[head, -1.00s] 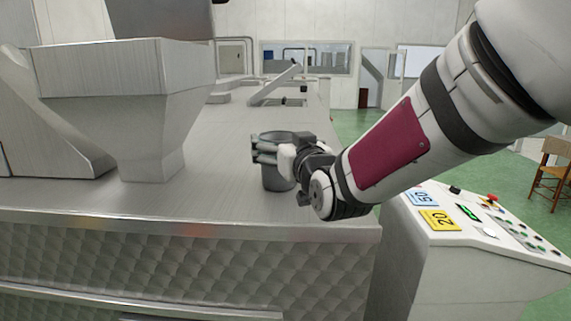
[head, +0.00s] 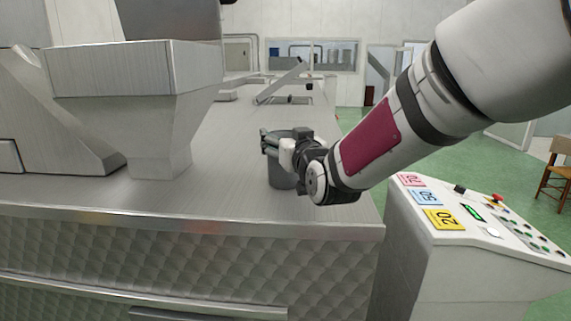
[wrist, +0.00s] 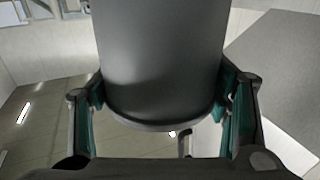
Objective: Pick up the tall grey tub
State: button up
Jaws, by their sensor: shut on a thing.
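The tall grey tub (head: 282,182) stands upright near the right end of the steel counter, seen in the head view. Its upper part is partly covered by my gripper (head: 274,146). My gripper comes in from the right and its fingers are closed around the tub near the rim. In the wrist view the tub (wrist: 160,65) fills the upper middle, with a green-padded finger on each side of it. I cannot tell whether its base touches the counter.
A steel hopper (head: 135,85) stands on the counter (head: 225,170) to the left. A control panel (head: 455,215) with numbered cards and a red button stands right of the counter. A wooden chair (head: 556,170) is at far right. Counter behind the tub is mostly clear.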

jog(key=shift+r, duration=0.1)
jog(key=s+d+r+b, duration=0.1)
jog(key=s+r, duration=0.1)
jog(key=s, duration=0.6)
jog(key=s+r+b, duration=0.1)
jog(key=s+r, duration=0.2)
jog(key=s, duration=0.5)
jog(key=shift+d, duration=0.4)
dwell(0.4)
